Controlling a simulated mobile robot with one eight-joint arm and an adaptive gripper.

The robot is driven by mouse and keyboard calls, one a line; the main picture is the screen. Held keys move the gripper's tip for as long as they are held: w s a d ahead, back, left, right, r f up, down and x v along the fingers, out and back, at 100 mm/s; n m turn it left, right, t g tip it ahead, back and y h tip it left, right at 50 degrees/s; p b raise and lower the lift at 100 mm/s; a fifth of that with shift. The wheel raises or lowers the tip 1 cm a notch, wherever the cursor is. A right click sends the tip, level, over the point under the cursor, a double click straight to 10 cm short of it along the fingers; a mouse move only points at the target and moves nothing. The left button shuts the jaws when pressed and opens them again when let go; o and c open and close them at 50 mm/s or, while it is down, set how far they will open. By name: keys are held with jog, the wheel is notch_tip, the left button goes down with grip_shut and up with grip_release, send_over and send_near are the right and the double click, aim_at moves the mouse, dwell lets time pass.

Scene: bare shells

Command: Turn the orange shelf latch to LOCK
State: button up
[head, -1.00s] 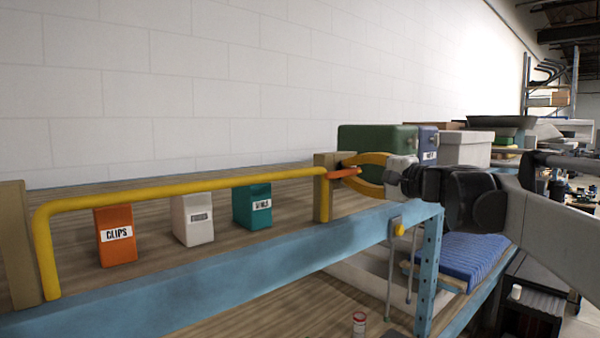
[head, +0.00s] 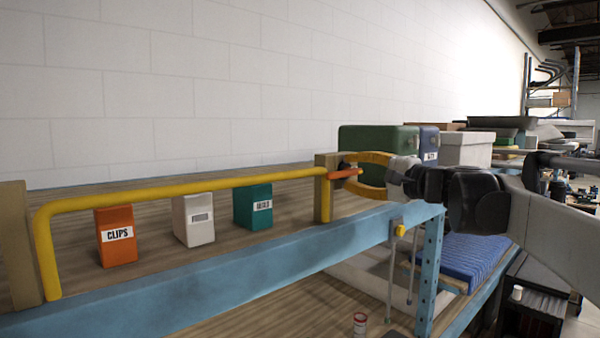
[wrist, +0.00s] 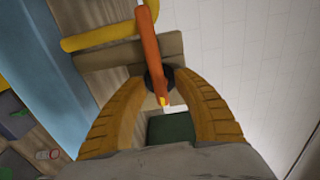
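The orange latch (head: 345,173) is a short bar on the tan post at the right end of the yellow rail. In the head view it points right, nearly level. My gripper (head: 342,174) has yellow fingers that stand apart above and below the latch. In the wrist view the latch (wrist: 150,55) runs between the fingertips of my gripper (wrist: 163,78), its yellow-tipped end toward the palm. A dark round part (wrist: 173,76) shows behind the latch. My gripper looks open around the latch; contact is hard to tell. No LOCK marking is readable.
The yellow rail (head: 190,190) runs along the shelf front above a blue beam (head: 200,285). Orange, white and teal boxes stand behind it; the orange box (head: 116,238) reads CLIPS. A green bin (head: 375,137) stands behind my gripper. A blue upright (head: 428,270) is below right.

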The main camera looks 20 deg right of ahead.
jog(key=v, duration=1.1)
jog(key=shift+s, duration=0.4)
jog(key=s+a+f+n+g+b, duration=0.15)
jog(key=a+f+b, duration=0.4)
jog(key=f, duration=0.65)
jog(key=s+a+f+n+g+b, duration=0.1)
jog(key=a+f+n+g+b, duration=0.15)
jog(key=a+f+b, duration=0.6)
jog(key=s+a+f+n+g+b, duration=0.1)
jog(key=a+f+g+b, duration=0.15)
jog(key=f, duration=1.15)
jog(key=s+a+f+n+g+h+b, duration=0.1)
jog(key=s+f+n+h+b, duration=0.1)
jog(key=f+b, duration=0.5)
jog(key=s+a+f+n+g+h+b, duration=0.1)
jog(key=s+f+n+b, duration=0.3)
jog(key=f, duration=1.6)
jog(key=s+a+f+n+g+h+b, duration=0.1)
jog(key=s+a+f+n+h+b, duration=0.2)
jog(key=s+f+b, duration=0.3)
notch_tip(320, 180, down, 8)
jog(key=b, duration=0.4)
jog(key=shift+s+a+r, duration=0.2)
jog(key=shift+a+r, duration=0.05)
